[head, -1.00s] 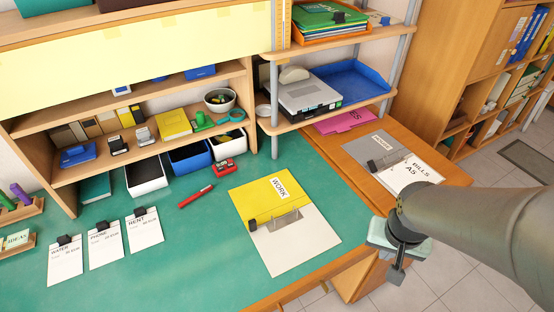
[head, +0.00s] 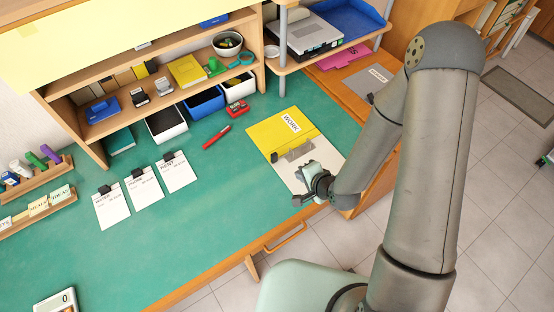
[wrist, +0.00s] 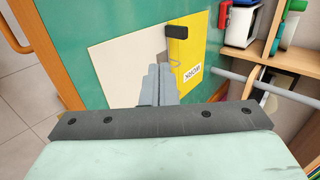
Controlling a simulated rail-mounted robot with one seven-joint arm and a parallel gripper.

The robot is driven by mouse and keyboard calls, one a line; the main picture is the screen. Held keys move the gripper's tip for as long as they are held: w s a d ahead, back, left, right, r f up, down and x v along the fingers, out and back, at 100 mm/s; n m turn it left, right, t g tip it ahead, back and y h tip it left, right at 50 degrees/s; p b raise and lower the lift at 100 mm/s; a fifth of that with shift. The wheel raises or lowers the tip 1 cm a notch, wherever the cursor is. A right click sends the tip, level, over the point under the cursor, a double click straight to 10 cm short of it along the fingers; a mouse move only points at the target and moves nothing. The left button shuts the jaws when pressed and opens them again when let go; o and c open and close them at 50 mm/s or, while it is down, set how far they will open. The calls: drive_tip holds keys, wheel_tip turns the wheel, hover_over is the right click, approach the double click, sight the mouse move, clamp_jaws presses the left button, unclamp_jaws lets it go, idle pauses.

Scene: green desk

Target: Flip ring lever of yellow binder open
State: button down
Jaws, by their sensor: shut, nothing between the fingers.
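The yellow binder (head: 268,136) labelled WORK lies on the green desk near its front edge. Its upper part is yellow, and its lower part is a white page (head: 312,164). A metal ring mechanism (head: 297,151) crosses it, with a black lever (head: 274,158) at its left end. In the wrist view, the black lever (wrist: 177,32) stands out over the yellow part, beyond my fingertips. My fingers (wrist: 160,82) hide part of the rings in the wrist view.
Bins (head: 204,103) and shelves (head: 150,75) stand at the back. A grey binder (head: 367,80) lies to the right. The desk's front left is mostly clear.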

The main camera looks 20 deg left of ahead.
sight(276, 158)
drive_tip(key=shift+a, duration=0.1)
idle(0.3)
drive_tip(key=b+x, duration=0.3)
drive_tip(key=b, duration=1)
drive_tip(key=shift+f, duration=0.1)
drive_tip(key=shift+f+b, duration=0.3)
drive_tip(key=shift+b, duration=0.4)
drive_tip(key=b+x, duration=0.5)
drive_tip(key=x, duration=0.2)
drive_tip(key=shift+a, duration=0.1)
drive_tip(key=shift+w+a+r, duration=0.2)
drive_tip(key=shift+w+a, duration=0.25)
drive_tip(key=shift+w+a+r, duration=0.2)
drive_tip(key=shift+w+a, duration=0.7)
drive_tip(key=shift+a, duration=0.05)
drive_tip(key=shift+r+p, duration=0.15)
drive_tip(key=shift+p, duration=0.2)
